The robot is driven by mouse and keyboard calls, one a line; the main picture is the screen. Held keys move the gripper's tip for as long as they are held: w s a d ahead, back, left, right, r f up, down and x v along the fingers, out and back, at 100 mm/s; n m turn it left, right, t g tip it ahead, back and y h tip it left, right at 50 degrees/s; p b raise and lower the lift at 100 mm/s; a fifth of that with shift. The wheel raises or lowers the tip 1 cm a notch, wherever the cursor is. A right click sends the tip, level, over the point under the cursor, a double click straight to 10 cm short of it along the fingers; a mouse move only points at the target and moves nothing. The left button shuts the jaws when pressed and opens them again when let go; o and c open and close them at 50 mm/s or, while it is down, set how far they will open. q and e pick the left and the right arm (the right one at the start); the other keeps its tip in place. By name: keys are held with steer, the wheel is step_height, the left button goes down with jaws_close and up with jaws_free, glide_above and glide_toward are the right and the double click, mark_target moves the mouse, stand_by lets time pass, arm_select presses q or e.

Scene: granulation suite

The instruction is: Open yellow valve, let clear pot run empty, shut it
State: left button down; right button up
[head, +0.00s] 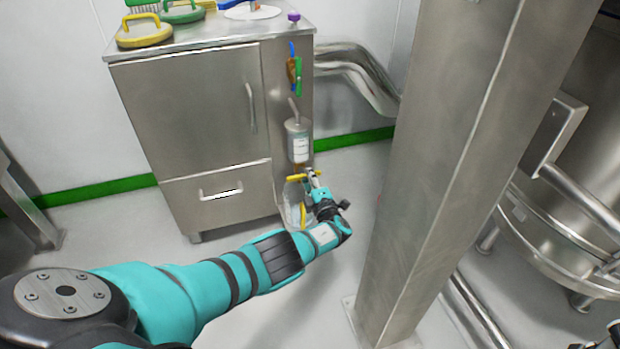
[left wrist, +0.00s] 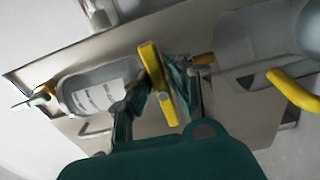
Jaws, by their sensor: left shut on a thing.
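The clear pot (head: 298,141), a small upright vessel with a white label, hangs on the right side of the steel cabinet. It also shows in the left wrist view (left wrist: 75,98), lying sideways there. Its liquid level cannot be told. The yellow valve (head: 298,178) sits under the pot; in the left wrist view its yellow handle (left wrist: 150,70) lies crosswise to the pot's axis. My left gripper (head: 314,180) is shut on this handle, one finger on each side. A clear jug (left wrist: 237,50) with a yellow handle (left wrist: 293,90) stands below the valve.
The steel cabinet (head: 195,105) carries yellow and green round-handled items on top. A steel column (head: 445,170) stands close right of my left arm. A large steel vessel (head: 575,170) is at the right. At the bottom right corner, a dark piece seems part of my right arm.

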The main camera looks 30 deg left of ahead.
arm_select(q)
steer(key=shift+a+r, duration=0.1)
steer(key=c, duration=1.2)
jaws_free()
steer(key=v, duration=1.2)
steer(key=shift+s+a, duration=0.1)
